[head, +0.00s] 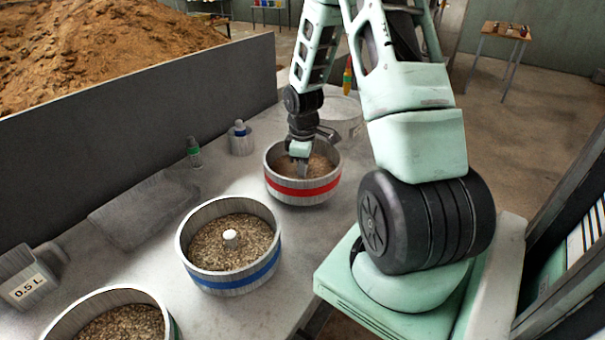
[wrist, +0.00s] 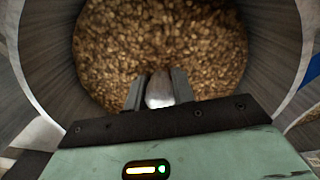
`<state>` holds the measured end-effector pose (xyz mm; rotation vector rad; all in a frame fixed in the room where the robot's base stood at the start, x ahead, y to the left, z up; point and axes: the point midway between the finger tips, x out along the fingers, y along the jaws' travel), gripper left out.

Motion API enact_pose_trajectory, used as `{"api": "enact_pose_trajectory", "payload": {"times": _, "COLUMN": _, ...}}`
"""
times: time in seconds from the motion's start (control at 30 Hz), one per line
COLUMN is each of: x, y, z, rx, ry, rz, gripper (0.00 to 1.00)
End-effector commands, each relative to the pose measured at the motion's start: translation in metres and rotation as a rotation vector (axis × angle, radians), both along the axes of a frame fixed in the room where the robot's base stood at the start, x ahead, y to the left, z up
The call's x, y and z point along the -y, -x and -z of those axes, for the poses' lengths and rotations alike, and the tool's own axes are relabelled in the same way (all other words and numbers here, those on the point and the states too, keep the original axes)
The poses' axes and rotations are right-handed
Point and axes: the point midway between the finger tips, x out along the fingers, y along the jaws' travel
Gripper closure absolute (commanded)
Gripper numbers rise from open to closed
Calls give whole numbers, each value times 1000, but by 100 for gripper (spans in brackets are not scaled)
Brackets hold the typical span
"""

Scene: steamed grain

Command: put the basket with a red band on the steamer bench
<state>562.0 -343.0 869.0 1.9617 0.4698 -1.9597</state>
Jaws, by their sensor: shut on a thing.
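The basket with a red band (head: 303,190) stands on the grey table at the far right of the row of baskets. It is round, with grey walls, and holds brown grain. My gripper (head: 301,160) reaches down inside it from above. In the wrist view, the two fingers (wrist: 158,80) are shut on a pale knob (wrist: 160,92) at the middle of the grain, and the basket's inner wall (wrist: 275,60) curves around. The basket looks upright. I cannot tell whether its underside touches the table. No bench can be surely named as the steamer bench.
A blue-banded basket (head: 232,282) with a white knob stands close in front, and another basket (head: 112,295) is nearer left. A grey panel (head: 150,120) borders the table (head: 160,270).

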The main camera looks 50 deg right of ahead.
Motion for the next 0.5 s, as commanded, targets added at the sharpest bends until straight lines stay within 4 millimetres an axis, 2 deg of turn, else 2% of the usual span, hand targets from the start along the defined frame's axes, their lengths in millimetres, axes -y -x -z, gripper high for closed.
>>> {"api": "enact_pose_trajectory", "payload": {"times": 0.13, "x": 0, "y": -1, "z": 16, "rx": 0, "ry": 0, "rz": -1, "gripper": 100}}
{"api": "enact_pose_trajectory", "payload": {"times": 0.5, "x": 0, "y": -1, "z": 19, "rx": 2, "ry": 1, "rz": 0, "gripper": 100}}
